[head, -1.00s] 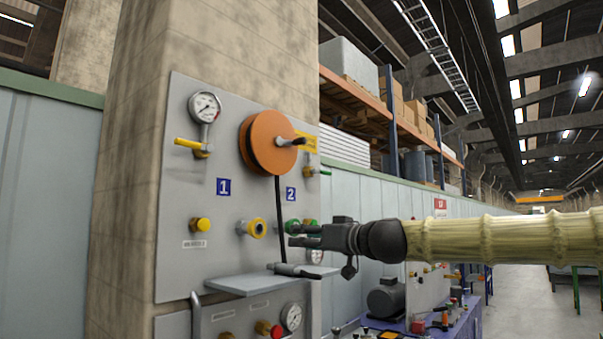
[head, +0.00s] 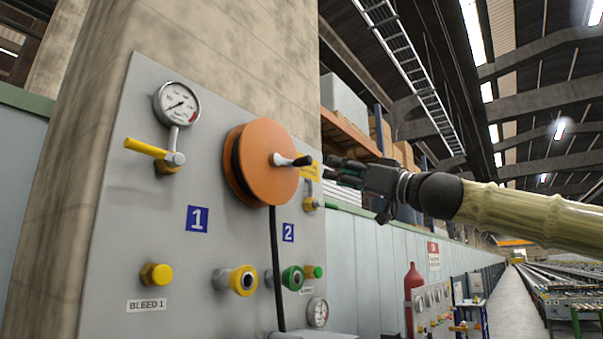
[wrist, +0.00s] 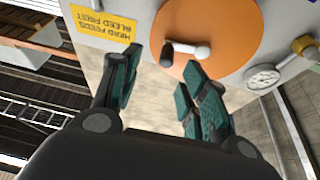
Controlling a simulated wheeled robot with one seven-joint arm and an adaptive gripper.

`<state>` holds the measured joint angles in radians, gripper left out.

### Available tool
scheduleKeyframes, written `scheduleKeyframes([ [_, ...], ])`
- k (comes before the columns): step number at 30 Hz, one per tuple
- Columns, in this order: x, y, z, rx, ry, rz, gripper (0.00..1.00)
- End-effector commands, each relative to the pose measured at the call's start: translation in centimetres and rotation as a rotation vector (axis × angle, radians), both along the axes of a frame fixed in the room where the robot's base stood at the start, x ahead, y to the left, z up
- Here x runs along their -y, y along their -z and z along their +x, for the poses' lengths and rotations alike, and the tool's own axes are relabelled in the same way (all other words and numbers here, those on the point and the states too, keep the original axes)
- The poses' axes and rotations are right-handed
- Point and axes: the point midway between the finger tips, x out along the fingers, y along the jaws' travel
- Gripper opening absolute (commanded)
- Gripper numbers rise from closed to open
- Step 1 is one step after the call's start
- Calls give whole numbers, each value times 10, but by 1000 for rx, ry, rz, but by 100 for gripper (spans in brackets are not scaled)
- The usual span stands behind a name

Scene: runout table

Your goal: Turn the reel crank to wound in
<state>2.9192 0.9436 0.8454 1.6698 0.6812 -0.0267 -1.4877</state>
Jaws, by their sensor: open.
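The orange reel (head: 265,165) is mounted on the grey panel. Its crank has a light metal arm and a black-tipped handle (head: 301,161) pointing out to the right. A black hose (head: 277,265) hangs from the reel. My gripper (head: 328,168) is to the right of the crank, its fingers pointing left at it. In the wrist view the reel (wrist: 215,40) is ahead, with the crank (wrist: 188,50) just beyond the gap between my open, teal-padded fingers (wrist: 168,75). The fingers are empty, and the crank appears apart from them.
A pressure gauge (head: 177,103) and a yellow lever (head: 147,147) are left of the reel. A yellow sign (head: 311,170) is behind my fingertips. Yellow and green fittings (head: 242,280) sit below. A red cylinder (head: 413,290) stands lower right.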

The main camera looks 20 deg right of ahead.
Motion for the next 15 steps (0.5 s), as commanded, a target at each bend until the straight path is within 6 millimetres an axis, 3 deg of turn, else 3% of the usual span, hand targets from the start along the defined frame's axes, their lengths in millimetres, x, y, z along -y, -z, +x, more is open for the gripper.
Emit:
scheduleKeyframes([
  [15,-27,-18,41,-4,-1,-2,44],
])
